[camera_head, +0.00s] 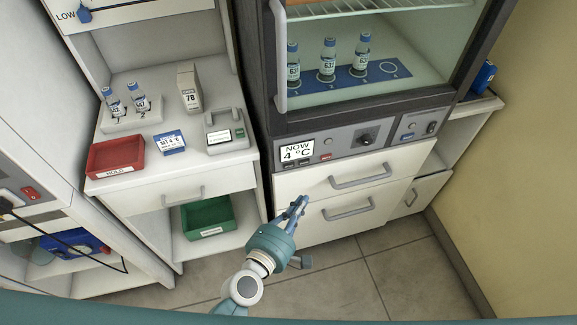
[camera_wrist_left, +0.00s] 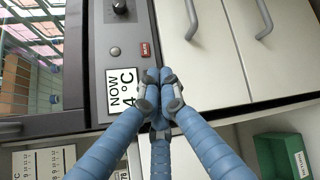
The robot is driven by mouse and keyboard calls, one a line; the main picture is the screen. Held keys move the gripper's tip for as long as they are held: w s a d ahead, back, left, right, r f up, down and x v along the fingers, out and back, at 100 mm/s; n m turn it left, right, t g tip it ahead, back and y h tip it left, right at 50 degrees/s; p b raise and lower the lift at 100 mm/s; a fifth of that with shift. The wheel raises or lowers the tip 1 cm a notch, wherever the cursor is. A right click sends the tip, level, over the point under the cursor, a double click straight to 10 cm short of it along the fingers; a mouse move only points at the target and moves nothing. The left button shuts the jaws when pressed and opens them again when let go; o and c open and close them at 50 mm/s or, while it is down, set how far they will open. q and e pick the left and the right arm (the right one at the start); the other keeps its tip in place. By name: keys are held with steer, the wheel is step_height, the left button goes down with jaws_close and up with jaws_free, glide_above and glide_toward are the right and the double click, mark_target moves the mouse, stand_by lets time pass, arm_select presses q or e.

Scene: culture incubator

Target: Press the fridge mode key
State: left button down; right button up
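The fridge (camera_head: 262,70) has a grey control panel (camera_head: 345,140) below its glass door. Its display (camera_head: 297,151) reads "NOW 4 °C", with small dark keys (camera_head: 290,165) below it and a red key (camera_head: 326,157) to the right. My left gripper (camera_head: 301,203) is in front of the white drawers, below the display. In the left wrist view its fingertips (camera_wrist_left: 158,82) are together and empty, overlapping the display's edge (camera_wrist_left: 122,88); the dark keys are hidden there. Contact cannot be told. My right gripper is not in view.
A knob (camera_head: 365,139) and a blue key (camera_head: 407,136) are further right on the panel. Drawer handles (camera_head: 360,176) stick out below. Left is a bench with a red tray (camera_head: 116,157) and, lower, a green bin (camera_head: 208,217). Floor is free at right.

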arm_select(q)
steer(key=shift+w, duration=0.1)
steer(key=w+a, duration=0.2)
steer(key=w, duration=0.6)
steer(key=shift+a, duration=0.4)
steer(key=shift+w, duration=0.2)
stand_by(1.1)
steer(key=shift+w+a, duration=0.1)
steer(key=shift+w, duration=0.2)
steer(key=shift+w+a, duration=0.1)
steer(key=shift+w, duration=0.2)
stand_by(0.5)
stand_by(0.4)
steer(key=shift+s+d, duration=0.2)
steer(key=shift+s, duration=0.5)
steer(key=shift+s+d, duration=0.25)
steer(key=shift+s, duration=0.55)
steer(key=shift+s+d, duration=0.3)
steer(key=shift+s, duration=0.5)
steer(key=shift+s+d, duration=0.25)
steer(key=shift+s, duration=0.55)
